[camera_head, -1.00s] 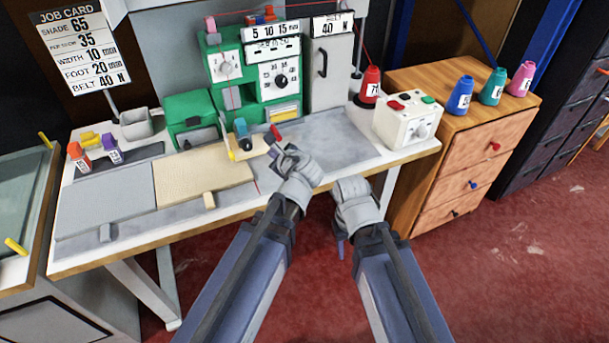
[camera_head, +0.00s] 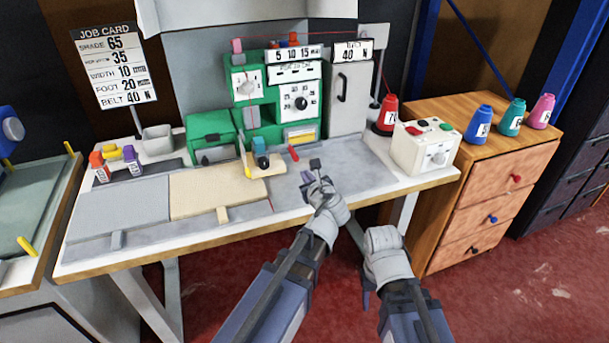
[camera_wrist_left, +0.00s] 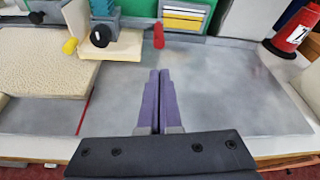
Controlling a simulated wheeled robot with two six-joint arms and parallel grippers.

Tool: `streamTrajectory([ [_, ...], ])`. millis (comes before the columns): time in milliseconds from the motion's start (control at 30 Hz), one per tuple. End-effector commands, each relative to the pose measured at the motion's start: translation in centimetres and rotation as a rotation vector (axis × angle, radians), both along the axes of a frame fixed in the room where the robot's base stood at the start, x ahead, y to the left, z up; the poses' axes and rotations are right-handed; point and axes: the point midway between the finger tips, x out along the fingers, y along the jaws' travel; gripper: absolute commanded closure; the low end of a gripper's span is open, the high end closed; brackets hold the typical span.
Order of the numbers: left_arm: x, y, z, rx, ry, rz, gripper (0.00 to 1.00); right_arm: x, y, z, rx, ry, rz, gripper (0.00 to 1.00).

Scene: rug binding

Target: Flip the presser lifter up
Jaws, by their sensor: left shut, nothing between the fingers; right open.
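A short red lever (camera_head: 293,153), which I take to be the presser lifter, is at the right side of the green machine's (camera_head: 262,127) small foot area. In the left wrist view the red lever (camera_wrist_left: 158,37) stands ahead of the fingertips, apart from them. My left gripper (camera_head: 313,170) is shut and empty over the grey tabletop, to the right of and nearer than the lever. Its closed purple fingers (camera_wrist_left: 160,75) point toward the lever. My right gripper (camera_head: 367,297) hangs open in front of the table edge, away from the machine.
A beige rug piece (camera_head: 215,192) lies left of the lever, by a blue block with a black knob (camera_head: 262,161). A red spool (camera_head: 386,115) and a white control box (camera_head: 424,148) stand right. The grey tabletop (camera_head: 350,160) between is clear.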

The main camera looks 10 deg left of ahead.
Motion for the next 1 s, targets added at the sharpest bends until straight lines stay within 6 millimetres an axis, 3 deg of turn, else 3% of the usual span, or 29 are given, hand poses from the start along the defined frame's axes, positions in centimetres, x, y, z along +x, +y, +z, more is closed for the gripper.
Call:
streamTrajectory([
  [200, 3.6, 1.9, -1.6, -0.001, 0.000, 0.003, 1.00, 0.0, 0.0, -1.6, 0.000, 0.000, 0.000, 0.50],
  [433, 6.0, 3.4, -2.5, 0.000, 0.000, 0.002, 1.00, 0.0, 0.0, -2.5, 0.000, 0.000, 0.000, 0.50],
  [1000, 6.9, 4.0, -2.7, -0.002, 0.000, 0.000, 1.00, 0.0, 0.0, -2.7, 0.000, 0.000, 0.000, 0.50],
])
